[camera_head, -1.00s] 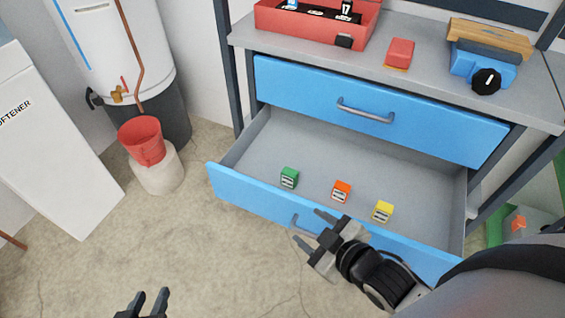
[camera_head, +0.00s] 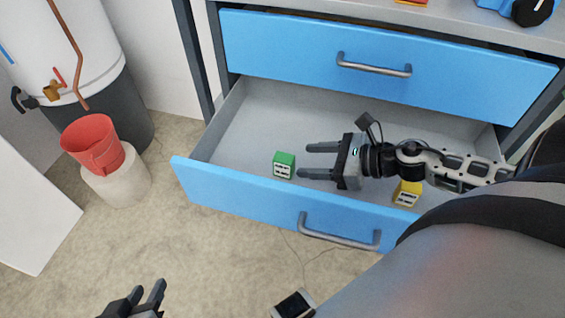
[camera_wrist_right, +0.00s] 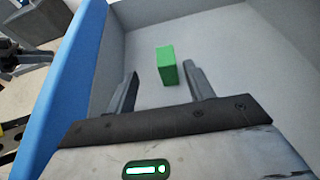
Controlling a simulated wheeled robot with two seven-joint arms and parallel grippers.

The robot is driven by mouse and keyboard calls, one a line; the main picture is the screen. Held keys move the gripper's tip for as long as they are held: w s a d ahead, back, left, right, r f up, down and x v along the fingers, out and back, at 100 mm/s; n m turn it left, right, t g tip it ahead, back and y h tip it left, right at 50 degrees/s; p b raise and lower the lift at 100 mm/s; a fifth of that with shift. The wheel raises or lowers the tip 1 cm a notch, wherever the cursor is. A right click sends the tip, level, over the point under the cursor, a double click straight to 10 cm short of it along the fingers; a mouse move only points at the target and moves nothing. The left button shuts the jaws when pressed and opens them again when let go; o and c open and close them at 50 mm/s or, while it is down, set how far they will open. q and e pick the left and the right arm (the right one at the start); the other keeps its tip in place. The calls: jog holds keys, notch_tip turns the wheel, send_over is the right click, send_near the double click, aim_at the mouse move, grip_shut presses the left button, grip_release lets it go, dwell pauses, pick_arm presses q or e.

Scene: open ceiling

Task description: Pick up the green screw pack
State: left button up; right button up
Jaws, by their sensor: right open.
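The green screw pack (camera_head: 284,165) stands in the open lower drawer, near its left end. It also shows in the right wrist view (camera_wrist_right: 167,66), ahead of and between the fingertips, with a gap to them. My right gripper (camera_head: 306,161) is open and empty over the drawer, just right of the green pack, its fingers pointing left toward it. In the right wrist view its two fingers (camera_wrist_right: 161,74) are spread apart. The yellow pack (camera_head: 407,194) is partly covered by my right arm, and the orange pack is hidden. My left gripper (camera_head: 146,298) is at the bottom left, its fingers apart.
The drawer's blue front (camera_head: 235,206) with its handle (camera_head: 338,234) borders the packs on the near side. A red bucket (camera_head: 92,145) on a white container stands left on the floor.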

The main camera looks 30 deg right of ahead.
aim_at(284, 157)
jog(key=x, duration=0.4)
jog(key=shift+w+a+f, duration=0.15)
jog(key=shift+w+a, duration=0.05)
jog(key=shift+w, duration=0.1)
jog(key=x, duration=0.4)
jog(key=shift+w+d, duration=0.2)
jog(key=shift+w, duration=0.15)
jog(key=shift+w+a+f, duration=0.3)
jog(key=shift+w, duration=0.05)
jog(key=c, duration=1.1)
